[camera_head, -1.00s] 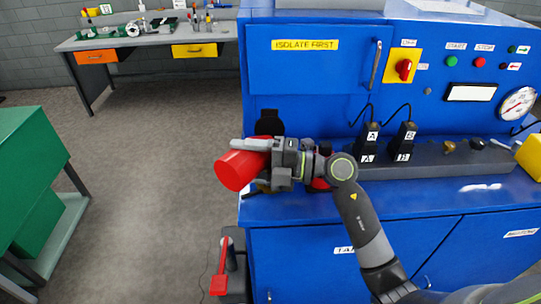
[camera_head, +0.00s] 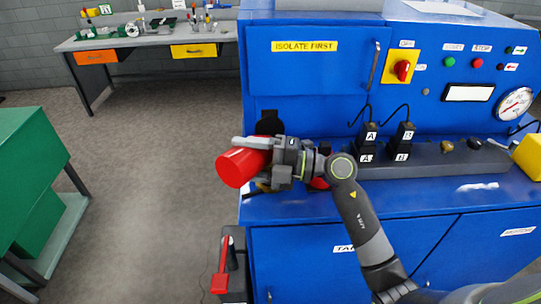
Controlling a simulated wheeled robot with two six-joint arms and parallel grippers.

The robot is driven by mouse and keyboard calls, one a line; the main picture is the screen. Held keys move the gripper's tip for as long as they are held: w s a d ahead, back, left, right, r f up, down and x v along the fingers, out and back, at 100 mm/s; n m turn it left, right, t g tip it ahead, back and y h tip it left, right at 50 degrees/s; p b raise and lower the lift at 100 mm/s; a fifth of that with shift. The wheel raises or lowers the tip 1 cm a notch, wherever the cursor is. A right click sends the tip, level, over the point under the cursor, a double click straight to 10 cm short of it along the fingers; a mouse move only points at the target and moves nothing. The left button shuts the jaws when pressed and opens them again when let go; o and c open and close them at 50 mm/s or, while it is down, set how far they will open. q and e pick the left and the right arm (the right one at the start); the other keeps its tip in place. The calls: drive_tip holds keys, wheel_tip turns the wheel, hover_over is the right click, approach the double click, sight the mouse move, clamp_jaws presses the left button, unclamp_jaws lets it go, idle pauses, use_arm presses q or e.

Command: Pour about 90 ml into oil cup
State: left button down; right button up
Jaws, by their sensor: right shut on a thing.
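My right gripper (camera_head: 268,155) is shut on a red cylindrical container (camera_head: 238,167). It holds the container tilted nearly on its side, with one round end facing left and toward me, at the left end of the blue machine's ledge. A part of another red thing (camera_head: 318,183) shows behind and below my right wrist; most of it is hidden, and I cannot tell whether it is the oil cup. No liquid stream is visible. My left gripper is not in view.
The blue machine (camera_head: 315,75) has a ledge with black plugs A (camera_head: 367,143) and B (camera_head: 402,143) and a yellow block (camera_head: 527,155). A green cabinet (camera_head: 25,170) stands left; open floor lies between.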

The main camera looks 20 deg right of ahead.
drive_tip(key=shift+r+m+p, duration=0.5)
drive_tip(key=shift+r+p, duration=0.2)
drive_tip(key=shift+r, duration=0.05)
idle(0.5)
